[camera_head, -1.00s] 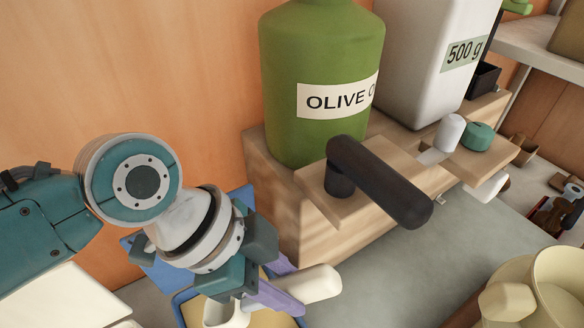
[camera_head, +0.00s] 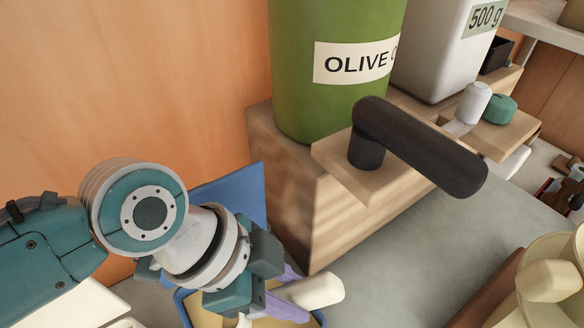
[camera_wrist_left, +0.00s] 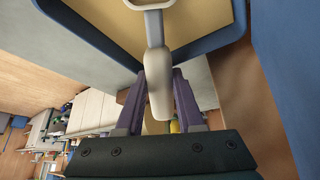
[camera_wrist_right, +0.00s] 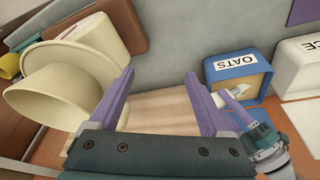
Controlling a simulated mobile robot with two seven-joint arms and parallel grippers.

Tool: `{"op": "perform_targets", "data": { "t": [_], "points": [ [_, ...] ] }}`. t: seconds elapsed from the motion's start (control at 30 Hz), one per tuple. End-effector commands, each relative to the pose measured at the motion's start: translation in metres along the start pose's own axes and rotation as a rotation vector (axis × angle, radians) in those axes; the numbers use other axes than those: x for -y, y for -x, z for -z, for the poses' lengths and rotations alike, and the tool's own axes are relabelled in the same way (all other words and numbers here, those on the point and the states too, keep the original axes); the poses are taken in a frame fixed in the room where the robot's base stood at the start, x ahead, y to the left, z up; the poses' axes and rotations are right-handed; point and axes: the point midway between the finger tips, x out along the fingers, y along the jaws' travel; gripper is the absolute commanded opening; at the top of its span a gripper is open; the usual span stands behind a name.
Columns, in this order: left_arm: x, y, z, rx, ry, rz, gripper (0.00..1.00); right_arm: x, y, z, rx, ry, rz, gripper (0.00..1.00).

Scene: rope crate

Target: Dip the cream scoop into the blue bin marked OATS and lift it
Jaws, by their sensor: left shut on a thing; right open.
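The cream scoop (camera_head: 318,290) is held by its handle in my left gripper (camera_head: 285,297), which is shut on it. The blue bin (camera_head: 184,308) is under the gripper, cut off by the lower edge. In the left wrist view the scoop (camera_wrist_left: 158,92) points into the bin (camera_wrist_left: 236,24), over the tan oats (camera_wrist_left: 205,18). Its bowl is partly cut off, so its depth in the oats cannot be told. The right wrist view shows the bin marked OATS (camera_wrist_right: 238,66) with the scoop at its opening. My right gripper (camera_wrist_right: 158,84) is open and empty.
A wooden stand (camera_head: 290,195) with a green OLIVE bottle (camera_head: 335,105) and a dark handle (camera_head: 430,150) is close right of the left gripper. A white bin (camera_wrist_right: 299,62) stands beside the blue one. Cream vessels (camera_wrist_right: 65,95) are near my right gripper.

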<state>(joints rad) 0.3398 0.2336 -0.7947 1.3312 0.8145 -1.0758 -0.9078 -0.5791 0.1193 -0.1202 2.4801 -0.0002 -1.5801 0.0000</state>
Motion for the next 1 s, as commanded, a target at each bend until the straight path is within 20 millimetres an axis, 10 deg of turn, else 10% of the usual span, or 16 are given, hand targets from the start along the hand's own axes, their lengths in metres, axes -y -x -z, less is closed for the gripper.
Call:
{"op": "perform_targets", "data": {
  "t": [1.0],
  "points": [
    [0.0,0.04,0.048,0.252,-0.002,-0.002,0.0,-0.003,0.064,0.02,0.001,0.002,-0.002,0.81]
  ]
}}
